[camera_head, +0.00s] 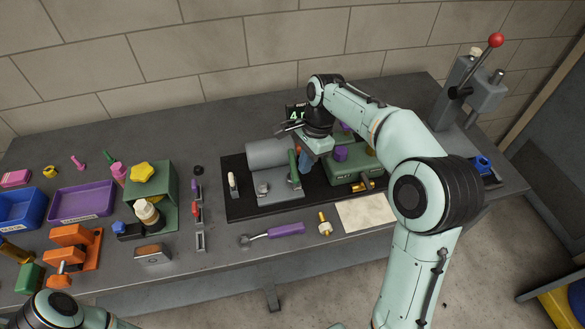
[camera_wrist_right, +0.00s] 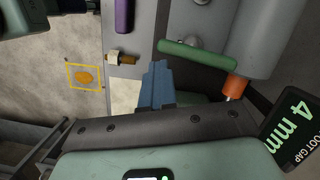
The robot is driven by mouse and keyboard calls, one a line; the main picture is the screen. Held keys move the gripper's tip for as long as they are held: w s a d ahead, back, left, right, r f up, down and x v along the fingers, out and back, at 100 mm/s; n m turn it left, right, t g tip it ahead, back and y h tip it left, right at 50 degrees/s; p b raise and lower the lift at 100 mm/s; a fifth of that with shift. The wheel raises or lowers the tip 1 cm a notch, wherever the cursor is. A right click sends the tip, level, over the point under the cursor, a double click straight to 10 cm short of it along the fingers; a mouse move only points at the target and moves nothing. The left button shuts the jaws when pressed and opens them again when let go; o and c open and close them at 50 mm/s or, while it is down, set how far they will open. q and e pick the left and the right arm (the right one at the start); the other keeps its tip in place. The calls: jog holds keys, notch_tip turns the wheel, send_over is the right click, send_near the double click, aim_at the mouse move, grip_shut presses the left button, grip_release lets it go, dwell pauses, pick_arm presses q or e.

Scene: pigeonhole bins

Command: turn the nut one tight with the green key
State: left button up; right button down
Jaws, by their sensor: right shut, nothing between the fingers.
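A green bar-like key (camera_head: 294,163) stands out beside the grey block of the dark-based fixture. It also shows in the right wrist view (camera_wrist_right: 197,54), just beyond my fingertips and apart from them. A small grey round piece, perhaps the nut (camera_head: 263,188), sits on the front of the grey block; in the wrist view a similar round piece (camera_wrist_right: 188,40) is partly covered by the key. I cannot read which nut is number one. My right gripper (camera_head: 305,173) is shut and empty, with its blue fingers (camera_wrist_right: 157,83) close beside the key. My left gripper is out of view.
A grey cylinder (camera_head: 270,152) and a green box (camera_head: 350,170) flank my right gripper. A purple-handled wrench (camera_head: 285,230), a brass-tipped piece (camera_head: 325,224) and a pale sheet (camera_head: 365,216) lie in front. Orange clamps (camera_head: 70,236) and trays crowd the left.

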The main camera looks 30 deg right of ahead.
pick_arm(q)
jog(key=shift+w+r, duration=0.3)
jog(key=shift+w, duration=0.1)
pick_arm(e)
jog(key=shift+r, duration=0.45)
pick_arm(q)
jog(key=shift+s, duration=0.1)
pick_arm(e)
jog(key=c, duration=1.4)
grip_release()
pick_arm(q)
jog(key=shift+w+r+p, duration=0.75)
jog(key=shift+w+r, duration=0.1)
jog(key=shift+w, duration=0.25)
pick_arm(e)
jog(key=d+r, duration=0.1)
jog(key=r, duration=0.7)
jog(key=d+r, duration=0.1)
jog(key=r, duration=0.4)
jog(key=shift+w+d, duration=0.1)
jog(key=shift+d, duration=0.25)
